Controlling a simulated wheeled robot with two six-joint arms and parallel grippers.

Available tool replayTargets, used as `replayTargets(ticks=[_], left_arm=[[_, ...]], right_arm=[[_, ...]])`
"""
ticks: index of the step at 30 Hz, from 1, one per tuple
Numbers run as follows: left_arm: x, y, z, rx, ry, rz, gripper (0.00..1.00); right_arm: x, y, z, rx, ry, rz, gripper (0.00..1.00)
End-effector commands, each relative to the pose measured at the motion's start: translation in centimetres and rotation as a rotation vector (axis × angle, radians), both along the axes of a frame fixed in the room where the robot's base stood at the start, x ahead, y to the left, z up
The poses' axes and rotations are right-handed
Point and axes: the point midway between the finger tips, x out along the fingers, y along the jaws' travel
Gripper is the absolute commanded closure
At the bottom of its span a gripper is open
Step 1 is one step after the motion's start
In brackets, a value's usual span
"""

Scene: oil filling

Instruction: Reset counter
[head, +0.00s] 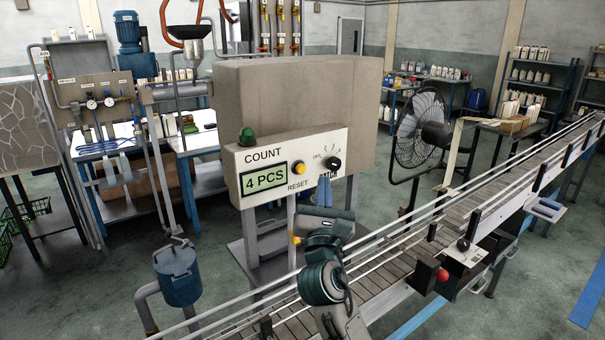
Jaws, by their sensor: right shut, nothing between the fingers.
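The grey counter box (330,110) stands behind the conveyor, with a white control panel on its front. The panel's display (264,185) reads "4 PCS" under the word COUNT. The yellow reset button (299,167) sits right of the display, above the label RESET. A black rotary knob (333,164) is further right, and a green dome (246,137) is on the panel's top left. My right gripper (325,182) is shut and empty, fingers pointing up just below the knob, to the lower right of the button. It appears apart from the button. My left gripper is not in view.
The conveyor (400,265) runs from the bottom centre to the upper right, with metal rails along it. A small box with a red button (442,275) is on its near side. A fan (420,130) stands behind it, and a blue canister (178,275) is at left.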

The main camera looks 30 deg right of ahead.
Motion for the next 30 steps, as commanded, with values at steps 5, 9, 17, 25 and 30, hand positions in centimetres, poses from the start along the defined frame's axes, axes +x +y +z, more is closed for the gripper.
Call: replayTargets(ticks=[5, 9, 17, 25, 30], left_arm=[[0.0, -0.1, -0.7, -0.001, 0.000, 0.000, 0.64], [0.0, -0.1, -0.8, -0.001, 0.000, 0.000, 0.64], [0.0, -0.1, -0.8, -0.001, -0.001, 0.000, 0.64], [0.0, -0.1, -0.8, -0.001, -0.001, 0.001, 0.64], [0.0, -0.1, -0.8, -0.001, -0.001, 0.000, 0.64]], right_arm=[[2.5, 0.2, -0.1, 0.001, 0.001, -0.001, 1.00], [3.7, 0.3, 0.0, 0.001, 0.000, -0.001, 1.00], [4.6, 0.4, 0.0, 0.000, 0.000, 0.000, 1.00], [4.6, 0.4, 0.0, 0.000, 0.000, 0.000, 1.00], [4.6, 0.4, 0.0, 0.000, 0.000, 0.000, 1.00]])
